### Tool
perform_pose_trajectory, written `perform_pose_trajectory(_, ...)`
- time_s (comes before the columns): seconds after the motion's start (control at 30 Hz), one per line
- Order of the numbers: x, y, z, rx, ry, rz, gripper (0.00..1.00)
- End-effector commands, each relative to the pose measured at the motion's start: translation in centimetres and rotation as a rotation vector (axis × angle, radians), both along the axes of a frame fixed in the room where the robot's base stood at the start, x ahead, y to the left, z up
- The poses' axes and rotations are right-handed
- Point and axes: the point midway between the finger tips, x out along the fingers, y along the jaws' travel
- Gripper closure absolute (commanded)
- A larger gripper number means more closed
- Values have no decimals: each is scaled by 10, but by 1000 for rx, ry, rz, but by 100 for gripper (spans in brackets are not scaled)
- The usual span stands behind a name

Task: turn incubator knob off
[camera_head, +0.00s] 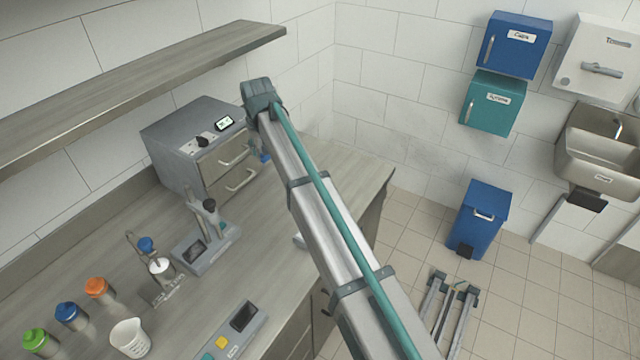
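The incubator (172,136) is a grey box with two front drawers at the back of the bench. Its dark knob (203,141) sits on a light panel at the upper left of its front. A small lit display (224,123) is to the right of the knob; its reading is too small to tell. My arm crosses the middle of the view, and its top joint stands in front of the incubator's right side. My gripper cannot be made out; a small part of the arm shows below that joint, mostly hidden.
A stirrer-like device (205,245) stands on the bench (95,240) before the incubator. Green (38,341), blue (71,316) and orange (98,289) capped containers and a white beaker (130,338) stand front left. A shelf (130,85) overhangs the back. A blue bin (478,222) stands on the floor.

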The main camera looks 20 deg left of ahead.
Motion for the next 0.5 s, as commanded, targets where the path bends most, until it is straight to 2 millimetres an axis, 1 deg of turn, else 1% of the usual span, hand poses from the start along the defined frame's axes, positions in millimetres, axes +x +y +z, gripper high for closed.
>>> perform_pose_trajectory(0.03, 1, -10, -7, -3, 3, -9, 62)
perform_pose_trajectory(0.5, 13, -79, -55, -23, 29, -71, 62)
